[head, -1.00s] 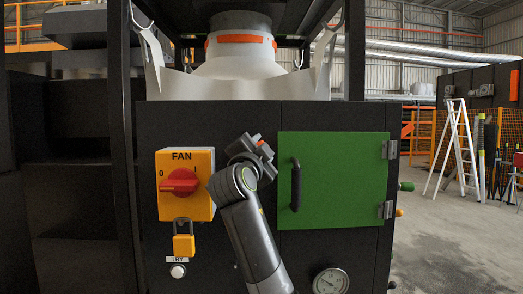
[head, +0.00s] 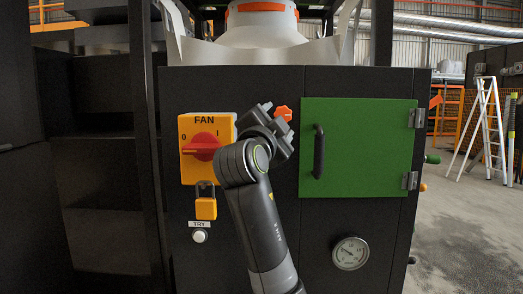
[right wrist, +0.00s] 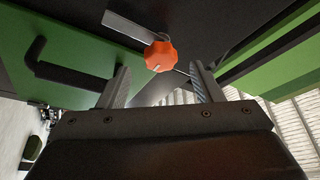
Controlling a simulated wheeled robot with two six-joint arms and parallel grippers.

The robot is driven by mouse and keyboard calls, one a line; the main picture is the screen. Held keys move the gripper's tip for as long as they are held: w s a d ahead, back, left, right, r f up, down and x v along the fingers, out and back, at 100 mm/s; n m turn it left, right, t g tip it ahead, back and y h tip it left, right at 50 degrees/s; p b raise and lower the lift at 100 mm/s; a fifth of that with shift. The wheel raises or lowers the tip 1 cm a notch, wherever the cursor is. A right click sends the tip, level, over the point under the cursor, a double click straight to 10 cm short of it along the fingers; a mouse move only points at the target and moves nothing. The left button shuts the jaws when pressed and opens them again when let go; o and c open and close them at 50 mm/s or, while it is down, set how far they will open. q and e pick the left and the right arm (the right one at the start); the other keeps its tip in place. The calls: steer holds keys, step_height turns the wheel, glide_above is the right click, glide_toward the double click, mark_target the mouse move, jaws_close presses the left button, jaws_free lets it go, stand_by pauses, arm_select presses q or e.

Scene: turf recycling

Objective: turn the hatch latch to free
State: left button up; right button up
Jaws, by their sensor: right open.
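The hatch latch has an orange lobed knob (head: 283,113), beside the upper left edge of the closed green hatch (head: 360,150). In the right wrist view the knob (right wrist: 160,56) sits at one end of a flat grey bar (right wrist: 130,27) that runs up and left. My right gripper (head: 277,120) is open in front of the knob and partly covers the latch in the head view. In the right wrist view its fingers (right wrist: 159,70) stand either side of the knob, with clear gaps. Contact is not visible. My left gripper is not in view.
A yellow FAN switch box (head: 207,148) with a red handle and a yellow padlock (head: 206,209) is left of my right arm. The hatch's black handle (head: 319,152) is just right of the gripper. A gauge (head: 350,253) sits below the hatch.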

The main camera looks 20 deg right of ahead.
steer(key=b+v, duration=0.3)
steer(key=v, duration=0.8)
steer(key=shift+f, duration=0.1)
